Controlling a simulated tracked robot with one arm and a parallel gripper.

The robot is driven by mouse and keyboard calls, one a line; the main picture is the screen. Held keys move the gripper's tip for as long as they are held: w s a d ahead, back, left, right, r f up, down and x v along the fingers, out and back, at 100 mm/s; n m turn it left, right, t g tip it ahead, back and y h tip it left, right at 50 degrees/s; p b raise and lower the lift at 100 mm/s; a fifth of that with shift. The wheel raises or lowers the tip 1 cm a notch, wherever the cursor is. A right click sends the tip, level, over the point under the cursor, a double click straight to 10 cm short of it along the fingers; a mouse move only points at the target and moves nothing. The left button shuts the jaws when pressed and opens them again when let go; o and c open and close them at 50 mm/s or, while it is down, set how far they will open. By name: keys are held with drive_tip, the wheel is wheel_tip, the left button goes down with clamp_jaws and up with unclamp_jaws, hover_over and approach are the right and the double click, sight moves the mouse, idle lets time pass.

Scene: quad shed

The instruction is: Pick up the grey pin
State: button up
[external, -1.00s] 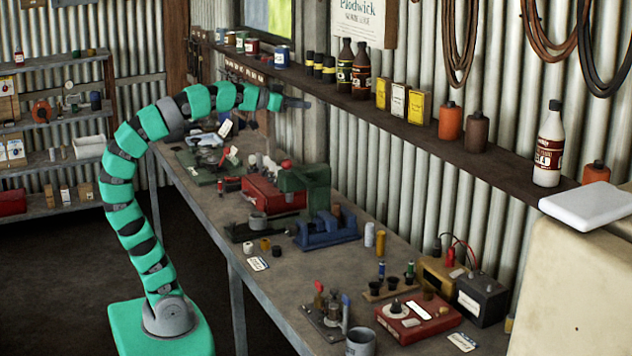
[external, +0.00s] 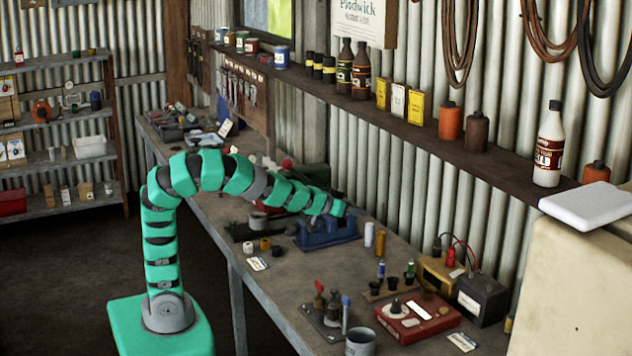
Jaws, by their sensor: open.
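A pale grey upright cylinder (external: 368,235), which looks like the grey pin, stands on the bench just right of a blue block-shaped fixture (external: 328,232). A yellowish cylinder (external: 380,243) stands close beside it. My gripper (external: 354,210) is open, at the end of the arm, low over the right end of the blue fixture. It appears up and left of the grey cylinder, apart from it in the picture. The fingers are small and dark, so the exact gap and height cannot be told. My arm hides part of the green machine behind.
The bench (external: 290,300) runs along the corrugated wall under a shelf (external: 440,137) of bottles and tins. To the right stand a dark tray of small cups (external: 388,287), a red box (external: 417,318) and a black battery-like box (external: 482,298).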

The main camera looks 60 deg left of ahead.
drive_tip(key=y, duration=0.2)
approach(367, 228)
drive_tip(key=shift+n, duration=0.3)
drive_tip(key=x, duration=0.5)
drive_tip(key=a+x, duration=0.1)
drive_tip(key=x, duration=0.2)
drive_tip(key=shift+w+f+b, duration=0.15)
drive_tip(key=shift+w+f, duration=0.15)
drive_tip(key=shift+w, duration=0.35)
drive_tip(key=shift+w+f+b, duration=0.2)
drive_tip(key=shift+w+f, duration=0.1)
drive_tip(key=shift+w, duration=0.4)
drive_tip(key=shift+w+f+b, duration=0.15)
drive_tip(key=shift+w+f, duration=0.2)
drive_tip(key=shift+w, duration=0.3)
drive_tip(key=shift+w+a+f, duration=0.2)
drive_tip(key=shift+w+f, duration=0.05)
drive_tip(key=shift+w, duration=0.2)
clamp_jaws()
